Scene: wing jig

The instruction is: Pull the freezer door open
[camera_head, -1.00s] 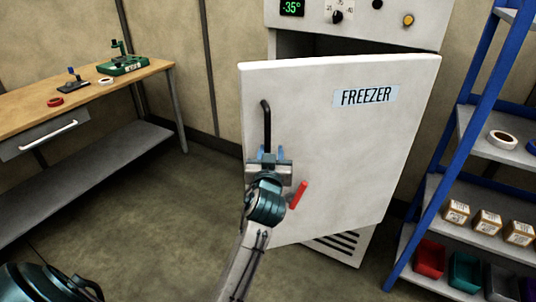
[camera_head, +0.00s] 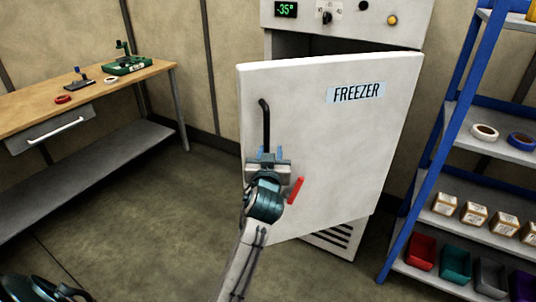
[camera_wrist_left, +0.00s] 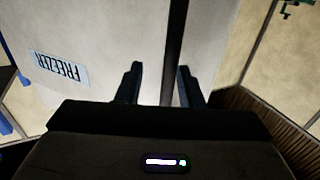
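The white freezer door (camera_head: 330,150) stands partly open in the head view, its left edge swung out toward me. A dark gap shows above it, under the control panel. The black vertical handle (camera_head: 266,124) is near the door's left edge. My left gripper (camera_head: 267,156) is at the handle's lower part, with one blue fingertip on each side. In the left wrist view, the handle (camera_wrist_left: 172,50) runs between the two dark fingers (camera_wrist_left: 158,85). A gap shows between the handle and the left finger, while the right finger is close to it. My right gripper is not in view.
A red lever (camera_head: 296,189) sits beside the gripper. A blue shelf rack (camera_head: 425,165) with tape rolls, boxes and bins stands close on the right. A wooden workbench (camera_head: 130,84) is at the left. The floor (camera_head: 160,220) between bench and door is clear.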

